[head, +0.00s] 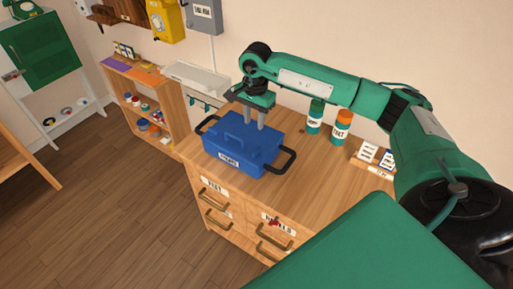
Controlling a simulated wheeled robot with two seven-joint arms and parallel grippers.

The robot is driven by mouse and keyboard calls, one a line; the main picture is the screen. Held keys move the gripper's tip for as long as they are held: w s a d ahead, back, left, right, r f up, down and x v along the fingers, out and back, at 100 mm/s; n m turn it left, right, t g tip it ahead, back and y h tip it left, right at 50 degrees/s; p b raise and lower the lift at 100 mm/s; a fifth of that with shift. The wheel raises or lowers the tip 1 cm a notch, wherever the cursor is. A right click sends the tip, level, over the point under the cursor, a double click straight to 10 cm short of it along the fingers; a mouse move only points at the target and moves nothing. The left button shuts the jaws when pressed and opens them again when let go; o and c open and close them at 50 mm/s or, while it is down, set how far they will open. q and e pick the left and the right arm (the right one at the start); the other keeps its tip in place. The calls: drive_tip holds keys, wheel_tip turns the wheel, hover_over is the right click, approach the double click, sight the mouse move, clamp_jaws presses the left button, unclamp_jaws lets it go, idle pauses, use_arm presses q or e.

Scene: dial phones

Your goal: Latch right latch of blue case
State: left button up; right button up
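The blue case (234,150) stands on the wooden cabinet top, with a dark loop at its left and right ends and a label on its front. My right gripper (254,124) points down from above at the case's back right part. Its two grey fingers look a little apart, with their tips at or just behind the case's upper edge. I cannot tell whether they touch it. The right latch is too small to make out. My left gripper is not in view.
A small rack of cards (374,158) is farther right. The drawer cabinet (315,188) has bare top right of the case. A wooden shelf (146,98) stands at left.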

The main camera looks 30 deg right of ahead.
sight(256, 150)
drive_tip(key=f+p, duration=0.1)
drive_tip(key=f, duration=0.3)
drive_tip(key=f+p, duration=0.2)
drive_tip(key=f, duration=0.2)
drive_tip(key=f+p, duration=0.1)
drive_tip(key=f, duration=0.3)
drive_tip(key=shift+d+f, duration=0.2)
drive_tip(key=shift+d, duration=0.2)
drive_tip(key=shift+f, duration=0.55)
clamp_jaws()
